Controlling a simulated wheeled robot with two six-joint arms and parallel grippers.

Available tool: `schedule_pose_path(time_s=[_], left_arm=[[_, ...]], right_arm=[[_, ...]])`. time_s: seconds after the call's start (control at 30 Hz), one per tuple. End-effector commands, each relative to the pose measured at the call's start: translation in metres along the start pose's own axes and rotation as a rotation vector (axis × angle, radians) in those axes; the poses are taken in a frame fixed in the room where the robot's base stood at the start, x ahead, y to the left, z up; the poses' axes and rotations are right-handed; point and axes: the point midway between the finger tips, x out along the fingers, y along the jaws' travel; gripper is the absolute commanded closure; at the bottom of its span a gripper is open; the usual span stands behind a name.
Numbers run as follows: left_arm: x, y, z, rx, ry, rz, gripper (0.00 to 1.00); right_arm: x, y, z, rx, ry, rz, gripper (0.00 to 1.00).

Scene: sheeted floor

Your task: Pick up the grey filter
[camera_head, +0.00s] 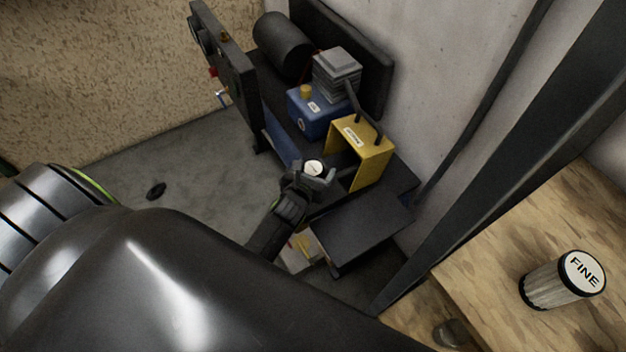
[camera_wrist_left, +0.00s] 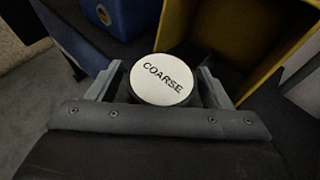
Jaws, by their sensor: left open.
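A filter with a white cap marked COARSE (camera_wrist_left: 162,82) stands upright between the fingers of my left gripper (camera_wrist_left: 162,90) in the wrist view. In the head view its white top (camera_head: 313,168) shows at the tip of my left gripper (camera_head: 311,182), in front of the yellow frame. The fingers are open, one on each side of the cap; I cannot tell if they touch it. Its body is mostly hidden, so its colour is unclear. Another filter, marked FINE (camera_head: 548,284), has a grey ribbed body and lies tilted or stands on the wooden surface. My right gripper is not in view.
A yellow open frame (camera_head: 376,165) stands close beside the gripper. Behind it are a blue block (camera_head: 318,122), a grey finned block (camera_head: 337,68) and a black cylinder (camera_head: 281,45). A dark post (camera_head: 500,150) rises before the wooden surface (camera_head: 478,270). Grey floor (camera_head: 200,165) is mostly clear.

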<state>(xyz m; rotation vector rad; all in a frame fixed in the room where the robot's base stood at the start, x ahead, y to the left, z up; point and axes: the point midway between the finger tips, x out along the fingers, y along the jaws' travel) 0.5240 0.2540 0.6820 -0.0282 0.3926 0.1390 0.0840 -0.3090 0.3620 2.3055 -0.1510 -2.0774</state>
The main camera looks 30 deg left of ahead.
Motion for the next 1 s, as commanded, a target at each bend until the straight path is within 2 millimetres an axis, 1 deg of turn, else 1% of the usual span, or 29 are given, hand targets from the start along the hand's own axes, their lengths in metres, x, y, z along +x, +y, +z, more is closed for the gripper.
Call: schedule_pose_path(time_s=[0.03,0.1,0.3,0.67,0.7,1.0], left_arm=[[0.0047,0.0002,-0.0010,0.002,0.000,0.000,0.27],[0.0066,0.0002,-0.0001,0.001,0.000,0.000,0.27],[0.0061,0.0002,0.0004,0.000,0.001,0.001,0.27],[0.0059,0.0000,0.0002,0.000,0.001,0.000,0.74],[0.0059,0.0000,0.0005,0.000,0.000,0.000,0.76],[0.0047,-0.0001,0.0033,0.000,0.000,0.000,0.76]], right_arm=[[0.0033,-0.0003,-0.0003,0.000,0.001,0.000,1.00],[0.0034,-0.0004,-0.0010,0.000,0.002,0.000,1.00],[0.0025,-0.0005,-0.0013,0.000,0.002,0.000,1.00],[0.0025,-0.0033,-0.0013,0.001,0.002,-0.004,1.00],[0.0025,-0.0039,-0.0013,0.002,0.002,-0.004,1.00],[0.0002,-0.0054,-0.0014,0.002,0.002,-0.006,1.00]])
